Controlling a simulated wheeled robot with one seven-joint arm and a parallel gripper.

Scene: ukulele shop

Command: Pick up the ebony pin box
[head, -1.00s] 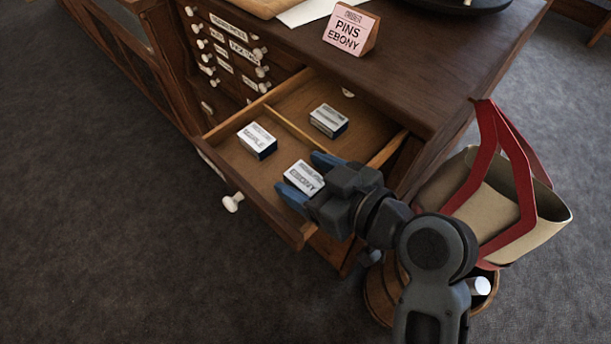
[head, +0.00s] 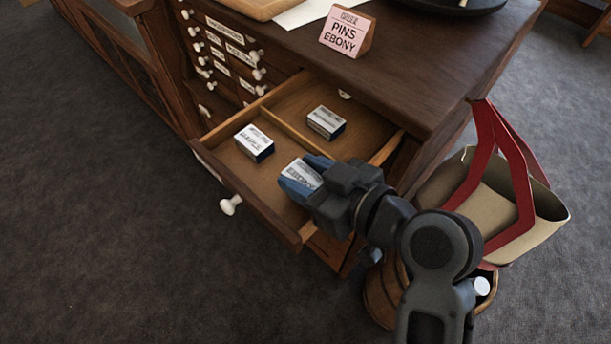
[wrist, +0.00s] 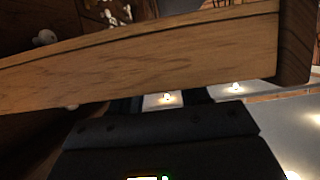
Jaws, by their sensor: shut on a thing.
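The ebony pin box (head: 299,171), white-topped with "EBONY" lettering, is in the open drawer (head: 262,179), near its front right. My gripper (head: 305,178) has its blue fingers closed on the box's two sides. The fingers hide part of the box. I cannot tell whether the box touches the drawer floor. In the wrist view a wooden drawer edge (wrist: 140,55) fills much of the picture, and the box is not clearly seen there.
Two similar boxes lie in the drawer, one at left (head: 254,143) and one behind (head: 326,122). A thin divider (head: 287,133) runs between them. A "PINS EBONY" sign (head: 347,31) stands on the cabinet top. A red-handled bag (head: 500,190) stands at right, beside the cabinet.

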